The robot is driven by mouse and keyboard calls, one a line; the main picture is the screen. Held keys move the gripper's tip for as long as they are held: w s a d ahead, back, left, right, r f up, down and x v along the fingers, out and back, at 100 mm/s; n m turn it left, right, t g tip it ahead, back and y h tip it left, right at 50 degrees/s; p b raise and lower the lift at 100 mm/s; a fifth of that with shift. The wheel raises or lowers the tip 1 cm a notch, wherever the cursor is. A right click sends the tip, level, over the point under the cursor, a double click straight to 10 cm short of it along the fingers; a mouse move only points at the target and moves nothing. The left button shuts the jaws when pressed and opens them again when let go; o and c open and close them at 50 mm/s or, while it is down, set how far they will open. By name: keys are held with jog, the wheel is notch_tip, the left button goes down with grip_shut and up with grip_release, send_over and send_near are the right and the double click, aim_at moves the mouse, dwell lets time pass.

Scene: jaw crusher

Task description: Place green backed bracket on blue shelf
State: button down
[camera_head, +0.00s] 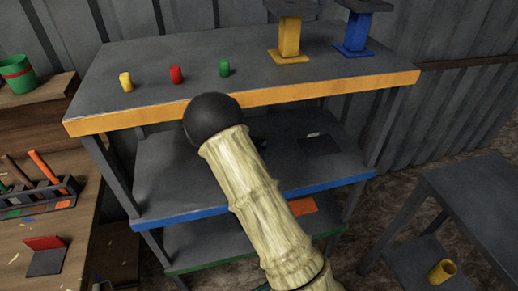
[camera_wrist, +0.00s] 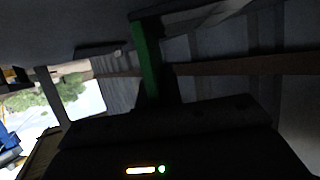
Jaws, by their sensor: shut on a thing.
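The blue shelf (camera_head: 178,219) is the middle tier of the rack, with a blue front edge. In the head view my gripper and what it holds are mostly hidden behind my pale arm, between the top and middle tiers. In the wrist view my gripper (camera_wrist: 150,92) is dark and shut on the green backed bracket (camera_wrist: 149,62). The bracket shows as a narrow green strip beyond the fingers. Its contact with the shelf cannot be told.
The top tier (camera_head: 95,122) has a yellow edge and overhangs the blue shelf. A dark flat piece (camera_head: 322,146) lies on the blue shelf at right. An orange piece (camera_head: 302,206) is on the green-edged tier below. A red backed bracket (camera_head: 45,257) lies on the left table.

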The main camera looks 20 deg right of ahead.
jog(key=shift+f, duration=1.1)
jog(key=shift+f, duration=0.15)
jog(key=c, duration=1.6)
grip_release()
jog(key=shift+o, duration=0.2)
jog(key=v, duration=1.2)
